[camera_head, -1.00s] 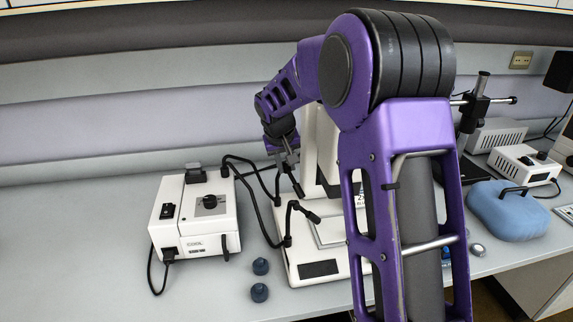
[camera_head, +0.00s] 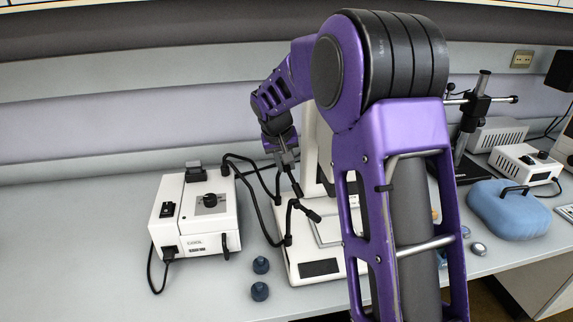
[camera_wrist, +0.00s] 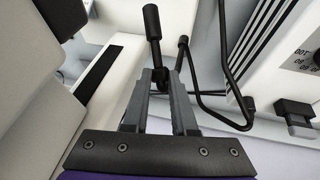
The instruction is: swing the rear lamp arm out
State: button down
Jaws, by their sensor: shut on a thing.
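The rear lamp arm (camera_head: 278,184) is a thin black gooseneck. It rises beside the white microscope and ends in a dark lamp head (camera_head: 296,187) tilted downward. My gripper (camera_head: 287,160) reaches down at its upper end and is shut on it. In the wrist view, my gripper's grey fingers (camera_wrist: 166,75) close around the black arm just below its cylindrical head (camera_wrist: 152,22). The exact contact is partly hidden between the fingers. The front lamp arm (camera_head: 289,222) is a similar black gooseneck nearer the camera, apart from my gripper.
A white light-source box (camera_head: 194,218) with a knob stands at the left, black cables running from it. The white microscope base (camera_head: 310,268) is partly hidden behind my arm. The left bench (camera_head: 80,235) is clear.

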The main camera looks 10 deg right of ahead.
jog(key=shift+a+r+m+h+b, duration=0.1)
jog(key=shift+a+m+h+b, duration=0.3)
jog(key=shift+m, duration=0.6)
jog(key=shift+w+a+r+m+g+h+p, duration=0.25)
jog(key=shift+a+m+g+p, duration=0.45)
jog(key=shift+m, duration=0.75)
jog(key=shift+w+a+f+m+g+h+p, duration=0.15)
jog(key=shift+a+m+g+h+p, duration=0.3)
jog(key=shift+m+p, duration=0.75)
jog(key=shift+w+a+m+g+h+p, duration=0.15)
jog(key=shift+a+m+g+p, duration=0.5)
jog(key=shift+m, duration=1.1)
jog(key=shift+d, duration=0.1)
jog(key=c, duration=0.7)
grip_release()
jog(key=shift+c, duration=0.2)
jog(key=shift+s, duration=0.1)
